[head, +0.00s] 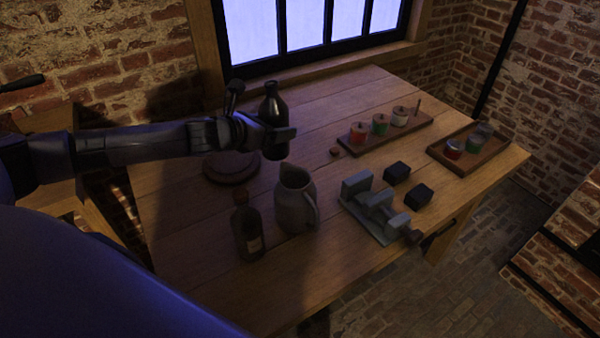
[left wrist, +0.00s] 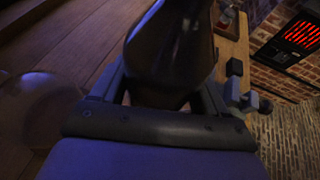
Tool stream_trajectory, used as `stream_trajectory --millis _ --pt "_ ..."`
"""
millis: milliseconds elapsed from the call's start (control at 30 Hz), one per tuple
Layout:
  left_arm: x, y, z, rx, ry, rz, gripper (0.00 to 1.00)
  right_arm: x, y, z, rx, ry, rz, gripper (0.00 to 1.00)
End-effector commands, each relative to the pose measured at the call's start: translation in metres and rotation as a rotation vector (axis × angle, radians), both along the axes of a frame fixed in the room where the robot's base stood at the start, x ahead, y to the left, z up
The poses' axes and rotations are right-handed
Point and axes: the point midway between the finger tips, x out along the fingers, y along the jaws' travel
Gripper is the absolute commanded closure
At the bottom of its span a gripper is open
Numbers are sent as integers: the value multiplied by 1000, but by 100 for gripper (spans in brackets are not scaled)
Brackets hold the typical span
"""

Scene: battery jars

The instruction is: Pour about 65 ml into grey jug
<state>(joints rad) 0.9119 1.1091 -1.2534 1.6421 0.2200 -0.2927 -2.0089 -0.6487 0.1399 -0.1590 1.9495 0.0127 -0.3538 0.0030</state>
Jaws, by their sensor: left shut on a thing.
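The grey jug (head: 295,200) stands upright on the wooden table, its handle to the right and its mouth open upward. My left gripper (head: 280,134) is shut on a dark bottle (head: 272,105). The bottle is upright, above and a little behind the jug, apart from it. In the left wrist view the dark bottle (left wrist: 170,45) sits between the fingers of the left gripper (left wrist: 165,95). The liquid levels in the bottle and jug cannot be seen. My right gripper is not in view.
A second dark bottle (head: 247,228) with a label stands left of the jug. A round wooden board (head: 230,168) lies behind. A grey clamp-like fixture (head: 378,208), dark blocks (head: 397,172), a jar rack (head: 357,148) and a tray (head: 487,158) are to the right.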

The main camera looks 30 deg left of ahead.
Motion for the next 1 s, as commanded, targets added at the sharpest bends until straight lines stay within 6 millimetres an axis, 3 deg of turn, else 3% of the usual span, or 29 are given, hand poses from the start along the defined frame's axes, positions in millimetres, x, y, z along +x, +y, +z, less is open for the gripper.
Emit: stream_trajectory --millis 633,1000 --pt "-1 -1 -10 6 -6 -1 70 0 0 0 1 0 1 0" --pt "-2 -2 -38 105 -60 -1 70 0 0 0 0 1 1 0"
